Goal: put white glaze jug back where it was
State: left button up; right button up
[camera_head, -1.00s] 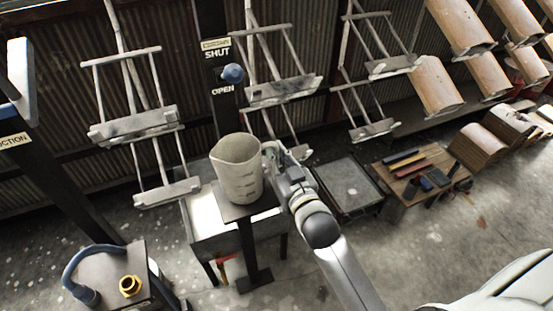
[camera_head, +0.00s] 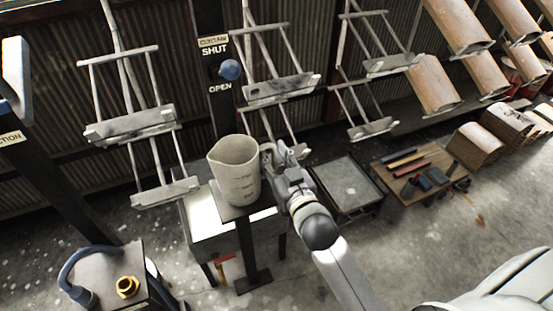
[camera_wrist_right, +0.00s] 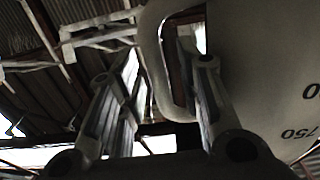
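The white glaze jug (camera_head: 234,172) stands upright on a small dark plate (camera_head: 236,213) on top of a black post, in the head view's middle. Its spout points left and its handle faces right. My right gripper (camera_head: 272,152) is at the handle side. In the right wrist view, the jug's handle (camera_wrist_right: 154,65) passes between the two fingers (camera_wrist_right: 160,65), which stand apart with a gap visible. The jug's side with printed numbers (camera_wrist_right: 270,80) fills the right of that view. My left gripper is not in view.
Hanging racks (camera_head: 132,127) line the back, some bearing curved tan tiles (camera_head: 432,83). A lever panel marked SHUT and OPEN (camera_head: 220,75) stands behind the jug. A grey tray stand (camera_head: 345,185) and a wooden table with tools (camera_head: 420,172) are to the right.

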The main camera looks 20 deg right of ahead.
jog(key=shift+r, duration=0.2)
jog(key=shift+s+f, duration=0.15)
jog(key=shift+s, duration=0.25)
jog(key=s+b, duration=0.2)
jog(key=s, duration=0.9)
jog(key=shift+d, duration=0.2)
jog(key=shift+s, duration=0.1)
